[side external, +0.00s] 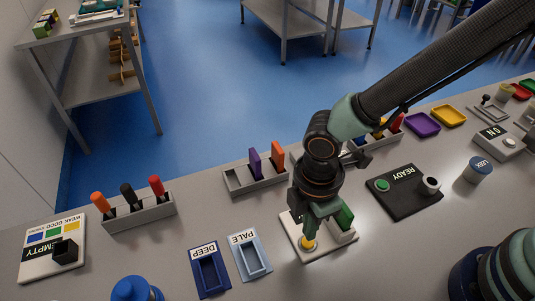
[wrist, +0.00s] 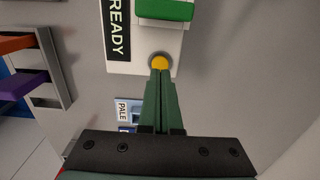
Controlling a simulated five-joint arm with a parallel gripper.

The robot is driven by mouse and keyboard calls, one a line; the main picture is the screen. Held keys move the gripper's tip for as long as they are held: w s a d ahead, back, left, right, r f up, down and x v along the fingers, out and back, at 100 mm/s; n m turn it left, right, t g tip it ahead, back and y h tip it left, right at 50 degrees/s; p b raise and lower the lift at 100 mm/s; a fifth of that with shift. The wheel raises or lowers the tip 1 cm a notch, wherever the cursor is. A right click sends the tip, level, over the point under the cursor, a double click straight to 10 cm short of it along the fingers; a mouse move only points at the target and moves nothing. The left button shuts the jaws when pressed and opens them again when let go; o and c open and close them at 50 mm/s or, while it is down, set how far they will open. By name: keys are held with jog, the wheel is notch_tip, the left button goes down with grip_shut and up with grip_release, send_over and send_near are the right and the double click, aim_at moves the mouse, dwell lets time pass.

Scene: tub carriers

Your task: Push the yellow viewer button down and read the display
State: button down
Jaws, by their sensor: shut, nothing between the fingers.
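The viewer (side external: 290,226) is a pale flat unit on the bench, with a round yellow button (side external: 309,244) at its near end. My gripper (side external: 310,234) points down over the button with its fingers shut and empty. In the wrist view the fingertips (wrist: 161,74) meet the edge of the yellow button (wrist: 160,62); I cannot tell if it is pressed down. A black display strip (wrist: 117,28) beside the button reads "READY". A green block (wrist: 165,10) stands on the viewer. My gripper hides the display in the side view.
Blue trays marked DEEP (side external: 208,272) and PALE (side external: 250,258) lie left of the viewer. A rack (side external: 240,186) with purple and orange pieces stands behind. A black READY panel (side external: 404,206) lies to the right. An EMPTY board (side external: 40,272) is far left.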

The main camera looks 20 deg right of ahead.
aim_at(305, 240)
jog(key=shift+f, duration=1.25)
jog(key=shift+s+d+f, duration=0.1)
jog(key=shift+f, duration=0.9)
notch_tip(305, 240, up, 9)
jog(key=shift+w+a+r, duration=0.15)
jog(key=shift+w+a, duration=0.1)
